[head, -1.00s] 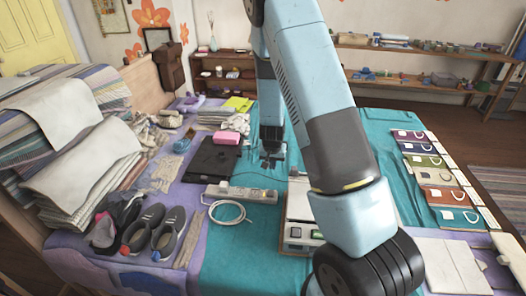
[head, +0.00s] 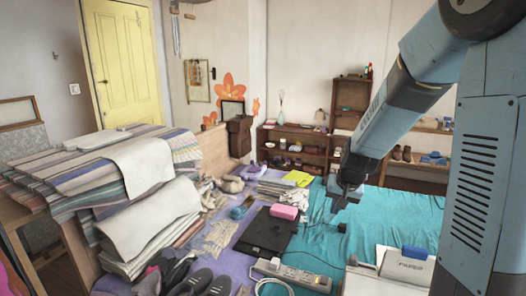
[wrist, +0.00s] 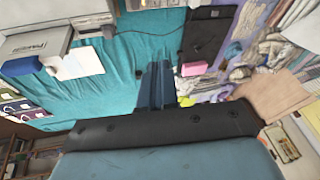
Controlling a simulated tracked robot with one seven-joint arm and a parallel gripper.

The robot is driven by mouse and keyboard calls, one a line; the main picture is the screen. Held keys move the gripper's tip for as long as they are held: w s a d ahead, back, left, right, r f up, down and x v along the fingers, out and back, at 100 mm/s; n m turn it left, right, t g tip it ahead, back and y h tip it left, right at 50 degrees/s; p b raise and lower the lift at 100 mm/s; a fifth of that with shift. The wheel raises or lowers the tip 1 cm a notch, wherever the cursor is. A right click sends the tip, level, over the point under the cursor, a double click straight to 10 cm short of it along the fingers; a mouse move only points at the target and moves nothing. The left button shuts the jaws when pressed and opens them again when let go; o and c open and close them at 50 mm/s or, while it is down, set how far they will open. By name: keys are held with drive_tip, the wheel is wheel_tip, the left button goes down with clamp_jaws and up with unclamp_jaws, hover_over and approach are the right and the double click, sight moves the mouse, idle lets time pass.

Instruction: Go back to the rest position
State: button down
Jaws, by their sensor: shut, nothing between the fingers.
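My gripper (head: 340,197) hangs above the teal cloth (head: 385,230) in the head view, right of the pink block (head: 285,212). In the wrist view my gripper (wrist: 157,68) points over the same cloth with its fingers close together and nothing between them. My arm comes down from the upper right of the head view. The gripper looks apart from the cloth and everything on it.
A paper box (head: 405,268) stands at front right. Stacked rugs (head: 100,180) fill the left. A wooden shelf (head: 290,150) stands behind. The teal cloth's middle is mostly clear.

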drive_tip(key=s+r+n, duration=0.1)
drive_tip(key=s+r, duration=0.7)
drive_tip(key=s, duration=0.4)
drive_tip(key=s+d+r+n+t+h, duration=0.1)
drive_tip(key=s+r, duration=0.8)
drive_tip(key=s, duration=0.4)
drive_tip(key=shift+s+d+r+n+t, duration=0.15)
drive_tip(key=shift+d+n+t, duration=0.15)
drive_tip(key=shift+n, duration=0.1)
